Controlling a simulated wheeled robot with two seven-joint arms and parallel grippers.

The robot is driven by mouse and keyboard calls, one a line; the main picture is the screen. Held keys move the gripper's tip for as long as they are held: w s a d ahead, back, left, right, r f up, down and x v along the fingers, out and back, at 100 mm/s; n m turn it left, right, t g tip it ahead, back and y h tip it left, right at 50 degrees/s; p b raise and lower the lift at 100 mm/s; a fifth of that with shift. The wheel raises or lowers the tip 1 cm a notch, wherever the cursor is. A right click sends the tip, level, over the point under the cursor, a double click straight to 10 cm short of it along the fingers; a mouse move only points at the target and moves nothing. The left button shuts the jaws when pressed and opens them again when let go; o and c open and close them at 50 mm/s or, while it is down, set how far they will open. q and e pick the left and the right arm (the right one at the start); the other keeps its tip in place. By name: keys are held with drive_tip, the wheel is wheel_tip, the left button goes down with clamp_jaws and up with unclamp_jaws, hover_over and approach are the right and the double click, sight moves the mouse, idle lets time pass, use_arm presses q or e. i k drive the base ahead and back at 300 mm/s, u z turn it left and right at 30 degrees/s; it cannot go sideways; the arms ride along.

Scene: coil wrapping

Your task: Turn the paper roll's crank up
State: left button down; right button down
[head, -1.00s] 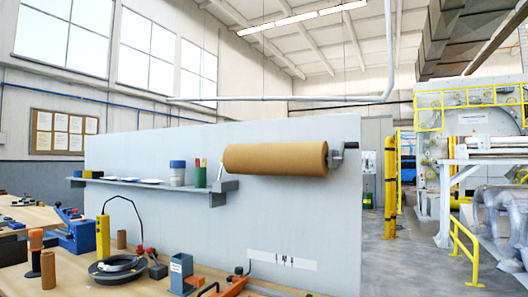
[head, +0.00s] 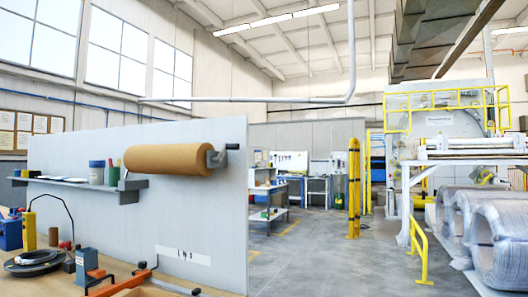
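The brown paper roll (head: 168,160) is mounted level, high on the grey upright panel (head: 190,220). Its crank (head: 216,157) is at the roll's right end, near the panel's right edge. The crank's dark handle (head: 233,146) sticks out to the right at the top, a little above the roll's axis. Neither of my grippers shows in the head view.
A grey shelf (head: 75,183) with jars and cups is left of the roll. The wooden bench (head: 60,285) below holds a black coil (head: 35,262) and an orange tool (head: 122,283). Grey floor lies open to the right, before yellow posts (head: 354,185) and large wire coils (head: 497,240).

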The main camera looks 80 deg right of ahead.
sight(190, 160)
drive_tip(key=z, duration=1.75)
